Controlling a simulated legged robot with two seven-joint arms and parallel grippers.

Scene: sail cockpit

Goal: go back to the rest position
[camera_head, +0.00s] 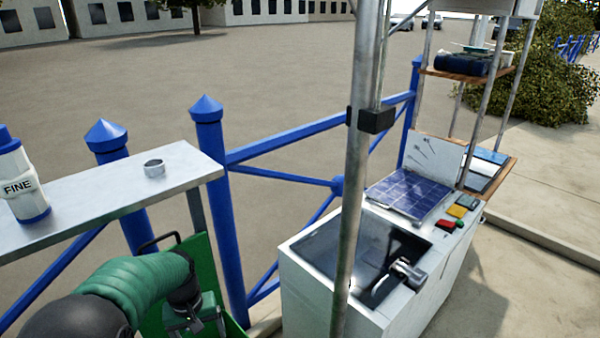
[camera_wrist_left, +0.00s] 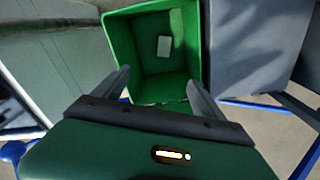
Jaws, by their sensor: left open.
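My left gripper (camera_head: 208,322) comes in from the lower left in the head view, at the end of my green-sleeved arm. It is low over a green bin (camera_head: 232,324), below the shelf edge. In the left wrist view my left gripper (camera_wrist_left: 160,82) has its two fingers spread apart with nothing between them. The green bin (camera_wrist_left: 190,55) opens beyond the fingertips. A small pale rectangular item (camera_wrist_left: 164,46) lies inside it. My right gripper is not in view.
A grey shelf (camera_head: 95,205) holds a white bottle marked FINE (camera_head: 20,185) and a metal ring (camera_head: 154,168). Blue railing posts (camera_head: 215,180) stand close by. A metal pole (camera_head: 357,170) rises before a white sink cabinet (camera_head: 310,295) carrying a solar panel (camera_head: 408,194).

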